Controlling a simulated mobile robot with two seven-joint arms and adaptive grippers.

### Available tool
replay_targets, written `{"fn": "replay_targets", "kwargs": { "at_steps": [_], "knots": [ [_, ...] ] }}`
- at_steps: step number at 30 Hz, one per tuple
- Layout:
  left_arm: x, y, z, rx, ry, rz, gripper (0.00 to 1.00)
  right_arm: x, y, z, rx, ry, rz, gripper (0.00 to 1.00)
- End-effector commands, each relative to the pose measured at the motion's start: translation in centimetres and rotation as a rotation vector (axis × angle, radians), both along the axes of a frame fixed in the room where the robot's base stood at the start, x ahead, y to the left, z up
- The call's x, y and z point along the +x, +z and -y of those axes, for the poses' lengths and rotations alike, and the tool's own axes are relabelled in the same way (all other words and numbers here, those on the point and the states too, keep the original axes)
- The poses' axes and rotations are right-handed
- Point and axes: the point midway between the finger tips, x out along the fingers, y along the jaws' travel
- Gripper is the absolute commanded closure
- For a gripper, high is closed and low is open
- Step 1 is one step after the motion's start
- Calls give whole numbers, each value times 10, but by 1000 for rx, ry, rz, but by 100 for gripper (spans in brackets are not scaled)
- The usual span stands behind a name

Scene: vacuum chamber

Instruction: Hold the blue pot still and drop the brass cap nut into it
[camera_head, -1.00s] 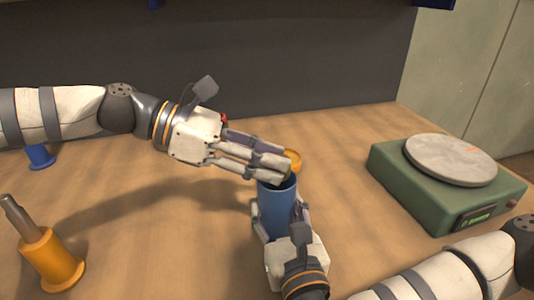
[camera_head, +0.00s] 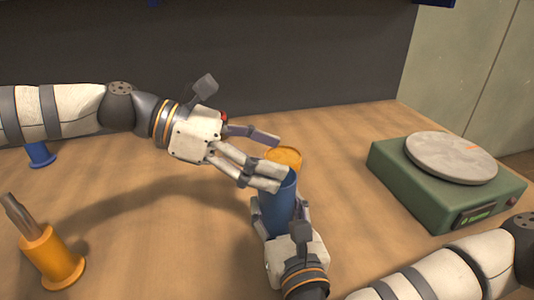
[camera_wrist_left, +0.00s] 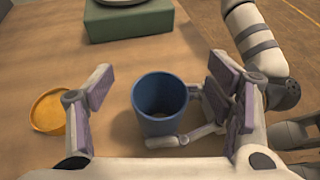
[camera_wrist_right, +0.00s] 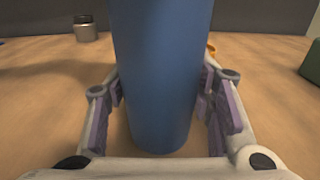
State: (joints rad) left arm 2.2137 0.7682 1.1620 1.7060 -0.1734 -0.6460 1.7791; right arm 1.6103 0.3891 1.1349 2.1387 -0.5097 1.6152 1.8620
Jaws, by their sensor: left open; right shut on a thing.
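The blue pot (camera_head: 276,212) stands upright on the table, and my right gripper (camera_head: 279,208) is shut around its sides. In the right wrist view the pot (camera_wrist_right: 160,70) rises between both fingers. My left gripper (camera_head: 278,161) is open just above the pot's mouth, its fingers spread to either side. The left wrist view looks down on the open pot (camera_wrist_left: 157,130) between those fingers. I cannot make out the brass cap nut in any view; the pot's inside is too dark and small to tell what lies there.
A shallow amber dish (camera_head: 287,156) lies on the table just behind the pot. A green scale (camera_head: 440,190) with a round grey plate stands at the right. A yellow holder with a metal rod (camera_head: 50,258) stands front left, and a blue piece (camera_head: 40,155) behind my left arm.

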Motion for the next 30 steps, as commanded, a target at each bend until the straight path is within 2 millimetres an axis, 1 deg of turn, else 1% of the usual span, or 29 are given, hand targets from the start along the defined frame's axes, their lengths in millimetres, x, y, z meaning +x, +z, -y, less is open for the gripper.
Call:
{"fn": "replay_targets", "kwargs": {
  "at_steps": [17,30],
  "knots": [
    [0,1,0,0,0,0,26,0,-1,0,-2,0,-3,80],
    [0,39,0,1,-1,2,26,0,-1,0,-2,0,-3,80]
  ]
}}
